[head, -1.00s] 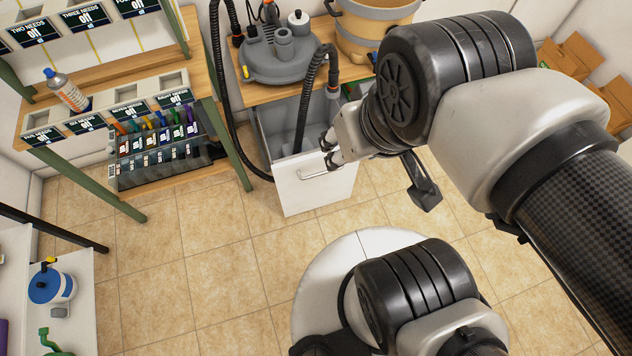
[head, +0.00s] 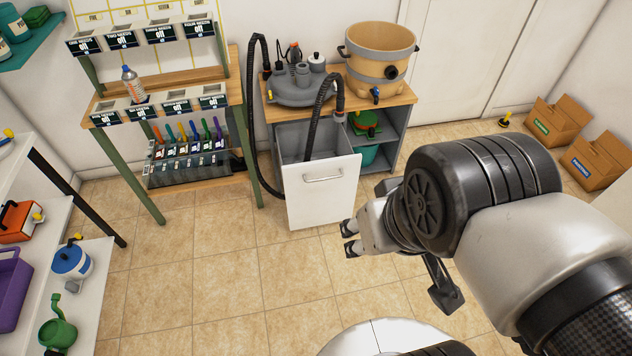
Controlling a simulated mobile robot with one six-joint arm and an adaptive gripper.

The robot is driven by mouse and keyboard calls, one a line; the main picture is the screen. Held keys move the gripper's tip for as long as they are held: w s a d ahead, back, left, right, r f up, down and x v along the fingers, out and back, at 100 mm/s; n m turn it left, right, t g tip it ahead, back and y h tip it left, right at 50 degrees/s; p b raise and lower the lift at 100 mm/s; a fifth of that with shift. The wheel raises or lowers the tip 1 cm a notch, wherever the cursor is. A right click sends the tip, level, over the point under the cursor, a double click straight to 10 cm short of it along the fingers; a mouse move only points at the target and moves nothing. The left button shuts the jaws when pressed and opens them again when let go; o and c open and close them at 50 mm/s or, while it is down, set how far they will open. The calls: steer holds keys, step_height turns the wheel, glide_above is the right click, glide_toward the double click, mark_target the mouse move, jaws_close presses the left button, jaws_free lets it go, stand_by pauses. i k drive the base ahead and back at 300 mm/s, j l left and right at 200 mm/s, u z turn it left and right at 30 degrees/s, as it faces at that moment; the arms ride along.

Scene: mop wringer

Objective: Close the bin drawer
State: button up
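The bin drawer (head: 318,205) is pulled out of the wooden-topped cabinet, with its grey inside showing behind the white front. Its metal bar handle (head: 323,178) is near the top of the front. A black hose hangs down into the open bin. My gripper (head: 350,238) is to the right of and below the handle in the picture, apart from it. Its two dark fingertips are spread and nothing shows between them.
The cabinet top (head: 392,98) carries a grey vacuum lid (head: 300,88) and a tan tub (head: 380,52). A green-legged rack (head: 130,170) stands left of the drawer. Cardboard boxes (head: 558,122) lie at the right. Tiled floor (head: 240,275) in front is clear.

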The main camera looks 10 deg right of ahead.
mark_target(322, 191)
steer(key=i+j+z, duration=0.15)
steer(key=i+z, duration=0.2)
steer(key=i+j+z, duration=0.25)
steer(key=z, duration=0.15)
steer(key=i+j+z, duration=0.35)
steer(key=i+j, duration=0.05)
steer(key=i, duration=0.05)
